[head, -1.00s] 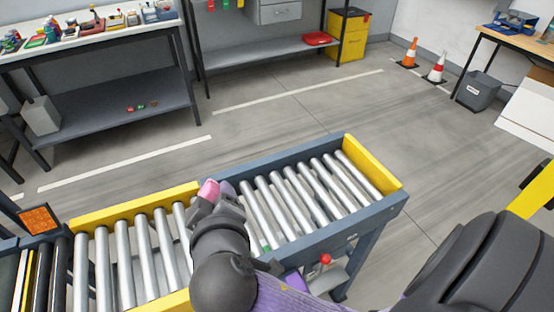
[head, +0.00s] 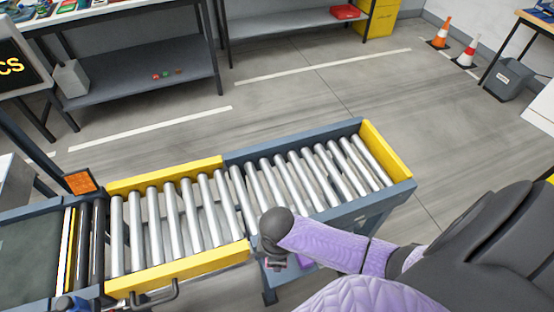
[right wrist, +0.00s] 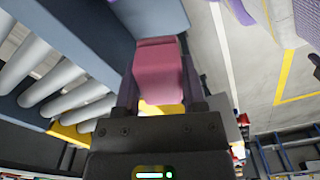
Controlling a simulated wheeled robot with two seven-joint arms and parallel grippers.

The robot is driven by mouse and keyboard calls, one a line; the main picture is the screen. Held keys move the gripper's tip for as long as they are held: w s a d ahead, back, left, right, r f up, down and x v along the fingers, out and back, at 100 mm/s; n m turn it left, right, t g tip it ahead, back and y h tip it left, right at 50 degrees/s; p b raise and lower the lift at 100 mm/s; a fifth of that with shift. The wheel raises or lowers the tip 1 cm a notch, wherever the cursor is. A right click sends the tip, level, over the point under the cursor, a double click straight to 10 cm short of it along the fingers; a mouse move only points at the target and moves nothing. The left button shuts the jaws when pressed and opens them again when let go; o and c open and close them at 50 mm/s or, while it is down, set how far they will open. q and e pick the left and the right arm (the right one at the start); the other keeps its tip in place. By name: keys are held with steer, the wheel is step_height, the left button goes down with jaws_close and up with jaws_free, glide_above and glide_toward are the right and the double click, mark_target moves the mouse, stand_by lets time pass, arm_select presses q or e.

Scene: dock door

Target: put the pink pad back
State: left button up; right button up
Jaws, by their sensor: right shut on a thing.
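The pink pad (right wrist: 160,72) is between the fingers of my right gripper (right wrist: 160,95) in the right wrist view, and the gripper is shut on it. My left gripper is not in view.
The roller conveyor (head: 318,207) has a blue frame and yellow guards (head: 387,150), and its rollers are bare. An orange panel (head: 80,181) stands at its left. Floor beyond is clear up to the shelves (head: 140,85) and cones (head: 439,37).

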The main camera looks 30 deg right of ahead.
step_height(320, 180, down, 8)
steer(key=b, duration=0.3)
steer(key=shift+b, duration=0.3)
steer(key=shift+r, duration=0.15)
steer(key=o, duration=1.1)
steer(key=shift+o, duration=0.2)
step_height(320, 180, up, 12)
steer(key=p, duration=0.6)
steer(key=shift+p, duration=0.3)
